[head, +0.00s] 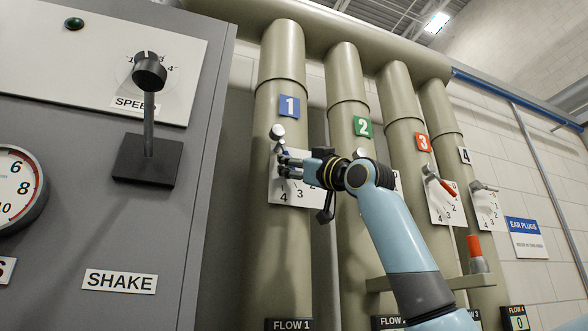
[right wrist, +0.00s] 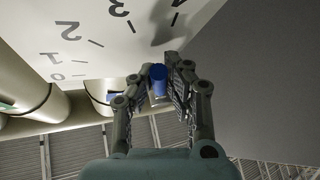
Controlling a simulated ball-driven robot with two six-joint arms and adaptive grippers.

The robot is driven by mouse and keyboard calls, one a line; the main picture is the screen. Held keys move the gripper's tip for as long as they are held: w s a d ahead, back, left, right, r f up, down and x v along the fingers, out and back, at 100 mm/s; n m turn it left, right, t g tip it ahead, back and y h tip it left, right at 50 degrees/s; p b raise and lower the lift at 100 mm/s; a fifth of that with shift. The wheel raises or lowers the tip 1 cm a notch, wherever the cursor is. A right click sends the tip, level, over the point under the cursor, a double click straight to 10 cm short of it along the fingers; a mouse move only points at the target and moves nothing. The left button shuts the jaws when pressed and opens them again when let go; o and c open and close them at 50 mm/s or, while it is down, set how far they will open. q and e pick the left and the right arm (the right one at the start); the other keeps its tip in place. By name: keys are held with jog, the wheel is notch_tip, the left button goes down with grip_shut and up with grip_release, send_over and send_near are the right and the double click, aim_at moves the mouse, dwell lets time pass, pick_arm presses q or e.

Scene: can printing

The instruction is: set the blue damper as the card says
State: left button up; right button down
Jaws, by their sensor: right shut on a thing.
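The blue damper's handle (head: 284,148) shows as a small blue piece below a silver pivot (head: 277,131) on the leftmost pipe, under the blue "1" plate (head: 289,106). My right gripper (head: 284,163) reaches it from the right and is shut on the handle. In the right wrist view the blue handle end (right wrist: 158,76) sits between the fingers (right wrist: 158,92). The white dial plate (head: 293,200) behind is partly covered by the gripper; 4 and 3 show below. The handle slants downward, but its exact mark cannot be read. My left gripper is out of view.
Pipes with green 2 (head: 363,127), red 3 (head: 424,142) and 4 (head: 465,155) plates stand to the right. A red damper handle (head: 450,187) is near my arm. A grey cabinet (head: 90,220) with a speed lever (head: 148,115) stands left. No readable instruction card shows.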

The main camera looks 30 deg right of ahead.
jog(key=shift+w+a+f+m+t+h+b, duration=0.1)
jog(key=shift+a+m+t+h+b, duration=0.15)
jog(key=shift+m+h, duration=0.4)
jog(key=shift+s+a+r+m+t+h+b, duration=0.1)
jog(key=shift+a+m+t+h+b, duration=0.2)
jog(key=shift+m, duration=0.5)
jog(key=shift+w+a+f+m+t+h+b, duration=0.1)
jog(key=shift+m+t+h, duration=0.15)
jog(key=shift+m+h, duration=0.45)
jog(key=shift+m, duration=0.25)
jog(key=c, duration=1.3)
grip_release()
jog(key=shift+d, duration=0.1)
jog(key=shift+f, duration=0.15)
jog(key=shift+v, duration=5.9)
